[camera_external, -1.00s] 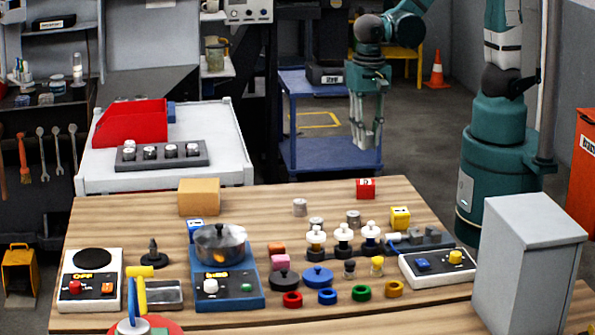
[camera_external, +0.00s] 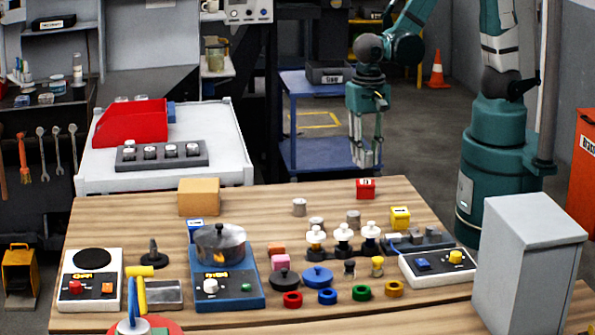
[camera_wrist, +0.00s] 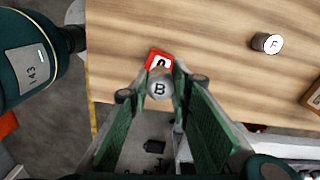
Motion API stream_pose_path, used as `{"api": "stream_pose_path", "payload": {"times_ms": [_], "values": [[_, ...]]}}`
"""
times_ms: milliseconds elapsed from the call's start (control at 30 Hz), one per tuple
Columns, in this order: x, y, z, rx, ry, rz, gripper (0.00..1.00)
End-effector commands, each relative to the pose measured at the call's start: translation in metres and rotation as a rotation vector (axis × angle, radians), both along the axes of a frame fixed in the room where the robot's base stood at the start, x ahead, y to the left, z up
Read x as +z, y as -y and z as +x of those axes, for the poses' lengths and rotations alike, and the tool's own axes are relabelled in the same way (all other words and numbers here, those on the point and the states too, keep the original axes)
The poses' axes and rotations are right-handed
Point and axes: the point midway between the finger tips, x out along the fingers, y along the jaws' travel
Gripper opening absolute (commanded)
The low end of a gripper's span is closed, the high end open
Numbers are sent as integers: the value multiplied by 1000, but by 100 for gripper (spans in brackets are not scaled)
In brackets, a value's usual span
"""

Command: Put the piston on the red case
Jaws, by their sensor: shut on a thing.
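The red case (camera_external: 365,189) is a small red labelled block at the back edge of the wooden table. In the wrist view the red case (camera_wrist: 156,57) shows just beyond my fingertips, partly hidden by what I hold. My gripper (camera_external: 364,160) hangs above and behind that edge. In the wrist view my gripper (camera_wrist: 160,88) is shut on a grey metal piston (camera_wrist: 159,83) with a letter B on its end. The piston is held apart from the table; its exact height over the red case is hard to tell.
Another grey cylinder (camera_external: 299,207), marked F in the wrist view (camera_wrist: 267,42), stands on the table. A cardboard box (camera_external: 199,197) stands left of it. Yellow (camera_external: 400,217) and blue (camera_external: 196,229) labelled blocks stand further forward. Bare wood surrounds the red case.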

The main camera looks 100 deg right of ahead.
Motion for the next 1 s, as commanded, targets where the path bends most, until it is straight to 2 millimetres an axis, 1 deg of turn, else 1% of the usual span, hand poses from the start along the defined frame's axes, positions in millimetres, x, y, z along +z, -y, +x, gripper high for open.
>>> {"api": "stream_pose_path", "payload": {"times_ms": [100, 567, 1000], "values": [[-4, 0, 0, 0, 0, 0, 8], [-7, 0, 0, 0, 0, 0, 8], [-40, 0, 0, 0, 0, 0, 8]]}}
